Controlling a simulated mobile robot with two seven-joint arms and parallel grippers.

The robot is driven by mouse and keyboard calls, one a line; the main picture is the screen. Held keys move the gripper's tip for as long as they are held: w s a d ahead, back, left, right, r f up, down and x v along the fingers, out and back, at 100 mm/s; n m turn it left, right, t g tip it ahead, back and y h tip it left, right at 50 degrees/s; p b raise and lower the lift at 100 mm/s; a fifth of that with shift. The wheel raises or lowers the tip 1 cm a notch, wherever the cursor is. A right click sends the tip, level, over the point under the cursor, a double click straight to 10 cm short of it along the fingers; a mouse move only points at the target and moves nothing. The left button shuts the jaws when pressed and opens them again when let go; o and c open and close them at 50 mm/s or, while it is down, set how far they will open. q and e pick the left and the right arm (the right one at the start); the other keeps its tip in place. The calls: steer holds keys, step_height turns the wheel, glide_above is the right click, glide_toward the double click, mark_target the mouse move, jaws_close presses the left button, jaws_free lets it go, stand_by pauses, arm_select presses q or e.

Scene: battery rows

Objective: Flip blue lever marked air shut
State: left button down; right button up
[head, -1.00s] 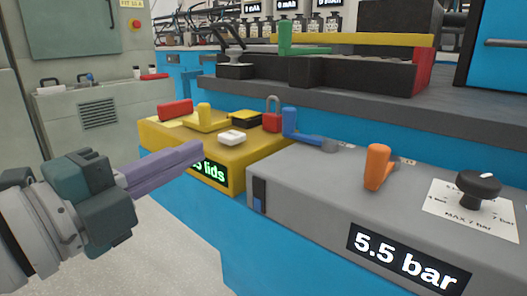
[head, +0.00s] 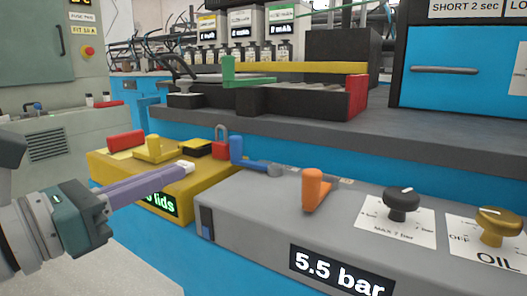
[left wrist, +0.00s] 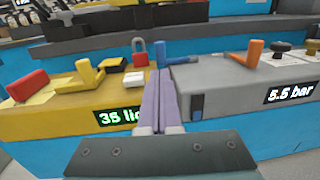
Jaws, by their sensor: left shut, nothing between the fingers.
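The blue lever (head: 237,150) sits at the back left of the grey panel box (head: 255,215). Its grip stands up at the left end and its arm runs right to a grey pivot. It also shows in the left wrist view (left wrist: 168,52), just beyond and slightly right of the fingertips. Any marking on it is too small to read. My left gripper (head: 186,172) is shut and empty, its purple fingers pointing toward the yellow box. In the left wrist view the fingers (left wrist: 160,78) lie together near the gap between the two boxes, apart from the lever. My right gripper is out of view.
The yellow box (head: 110,172) carries a red block, a yellow lever, a white block (left wrist: 134,80) and a red padlock (head: 220,142). An orange lever (head: 313,190), black knob (head: 402,203) and gold knob (head: 497,226) stand right on the grey box. A dark ledge (head: 300,133) runs behind.

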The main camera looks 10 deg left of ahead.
mark_target(231, 150)
arm_select(q)
steer(key=x, duration=0.9)
steer(key=shift+w+d, duration=0.1)
steer(key=shift+w, duration=0.05)
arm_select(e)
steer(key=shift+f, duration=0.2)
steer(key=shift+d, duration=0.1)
